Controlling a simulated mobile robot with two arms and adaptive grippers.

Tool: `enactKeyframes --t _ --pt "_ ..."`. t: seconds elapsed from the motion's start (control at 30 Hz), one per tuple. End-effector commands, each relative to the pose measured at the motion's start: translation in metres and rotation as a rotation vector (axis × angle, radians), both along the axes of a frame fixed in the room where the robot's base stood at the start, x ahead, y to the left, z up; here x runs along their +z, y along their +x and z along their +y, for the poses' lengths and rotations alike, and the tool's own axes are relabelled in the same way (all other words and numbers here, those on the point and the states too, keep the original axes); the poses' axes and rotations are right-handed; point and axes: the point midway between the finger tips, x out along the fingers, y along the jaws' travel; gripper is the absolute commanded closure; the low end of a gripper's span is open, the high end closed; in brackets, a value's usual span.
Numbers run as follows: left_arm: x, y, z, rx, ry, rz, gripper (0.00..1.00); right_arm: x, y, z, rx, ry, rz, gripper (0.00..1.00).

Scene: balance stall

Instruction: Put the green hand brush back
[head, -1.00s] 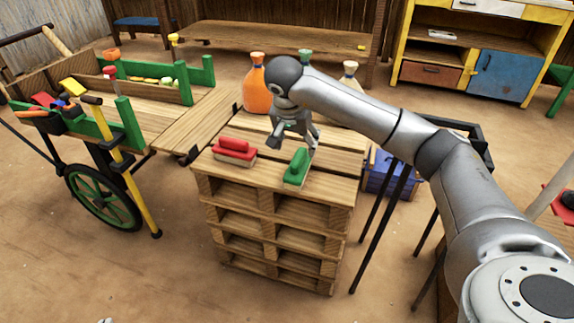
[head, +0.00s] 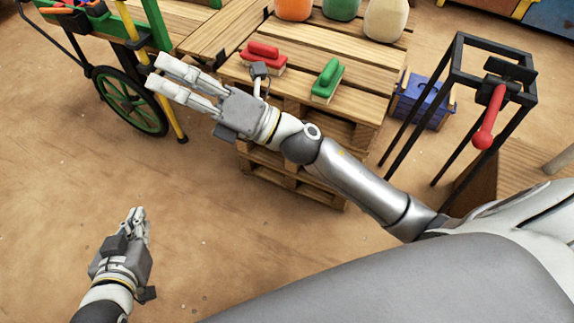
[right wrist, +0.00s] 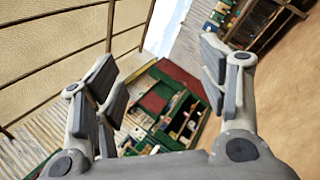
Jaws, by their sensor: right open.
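The green hand brush (head: 327,78) rests on the pallet stack (head: 365,88), handle up, near the front edge in the head view. A red brush (head: 263,54) lies to its left on the same stack, apart from it. My right gripper (head: 158,73) is open and empty, in front and to the left of the brushes, with its fingers pointing left. The right wrist view also shows its fingers (right wrist: 165,85) spread with nothing between them. My left gripper (head: 138,215) hangs low at the lower left, far from the brushes; its finger gap is unclear.
A black frame with a red lever (head: 488,120) and a blue crate (head: 420,100) are at the right.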

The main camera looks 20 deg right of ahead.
Motion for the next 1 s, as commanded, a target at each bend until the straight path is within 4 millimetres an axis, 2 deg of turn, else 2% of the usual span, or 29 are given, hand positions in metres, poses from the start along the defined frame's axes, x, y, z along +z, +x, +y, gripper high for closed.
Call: enactKeyframes --t 0.03,0.07,0.13,0.23,0.3,0.4,0.53,0.6,0.7,1.0 --pt "0.0 0.0 0.0 0.0 0.0 0.0 1.0 -0.005 0.007 -0.021 -0.033 0.16 0.17 0.33" --pt "0.0 0.0 0.0 0.0 0.0 0.0 1.0 -0.009 0.011 -0.034 -0.052 0.255 0.27 0.33" --pt "0.0 0.0 0.0 0.0 0.0 -0.001 1.0 -0.028 0.02 -0.065 -0.097 0.473 0.503 0.33" --pt "0.0 0.0 0.0 0.0 0.0 -0.001 1.0 -0.074 0.022 -0.105 -0.163 0.781 0.833 0.33" --pt "0.0 0.0 0.0 0.0 0.0 -0.001 1.0 -0.113 0.013 -0.126 -0.213 0.987 1.052 0.33" --pt "0.0 0.0 0.0 0.0 0.0 -0.001 1.0 -0.166 -0.011 -0.145 -0.284 1.242 1.322 0.33" --pt "0.0 0.0 0.0 0.001 0.0 -0.001 1.0 -0.213 -0.046 -0.152 -0.358 1.477 1.568 0.33" --pt "0.0 0.0 0.0 0.001 0.0 -0.001 1.0 -0.227 -0.06 -0.153 -0.386 1.553 1.647 0.33" --pt "0.0 0.0 0.0 0.001 0.0 -0.001 1.0 -0.237 -0.071 -0.152 -0.407 1.608 1.706 0.33" --pt "0.0 0.0 0.0 0.001 0.0 -0.001 1.0 -0.239 -0.073 -0.152 -0.412 1.617 1.717 0.33"
